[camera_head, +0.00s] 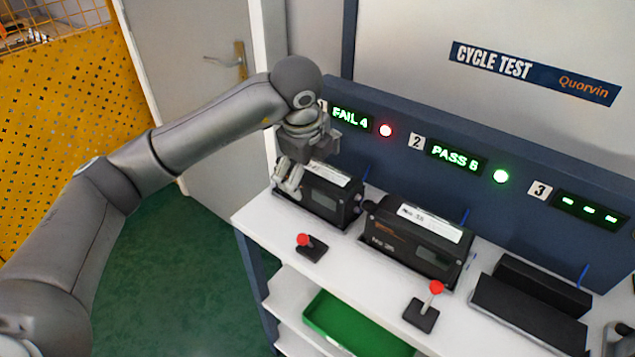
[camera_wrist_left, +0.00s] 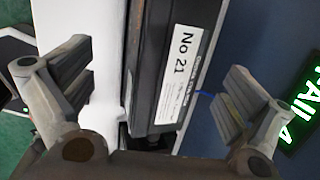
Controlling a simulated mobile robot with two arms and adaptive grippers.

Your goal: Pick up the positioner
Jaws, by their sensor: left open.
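A black box-shaped positioner (camera_head: 330,198) with a white label sits in station 1, under the display reading FAIL 4. In the left wrist view the positioner (camera_wrist_left: 150,90) shows its label "No 21" between my fingers. My left gripper (camera_head: 291,178) is at the left end of this positioner, open; its fingers stand apart on either side in the left wrist view (camera_wrist_left: 155,95). I cannot tell whether a finger touches it. A second positioner (camera_head: 410,240) with a white label sits in station 2, under PASS 6. My right gripper does not show clearly.
Station 3 holds an empty black cradle (camera_head: 530,310) under a display with dashes. Red-knobbed levers (camera_head: 305,242) and (camera_head: 430,300) stand on the white bench in front of stations 1 and 2. A green tray (camera_head: 350,325) lies on the shelf below. The blue panel rises close behind.

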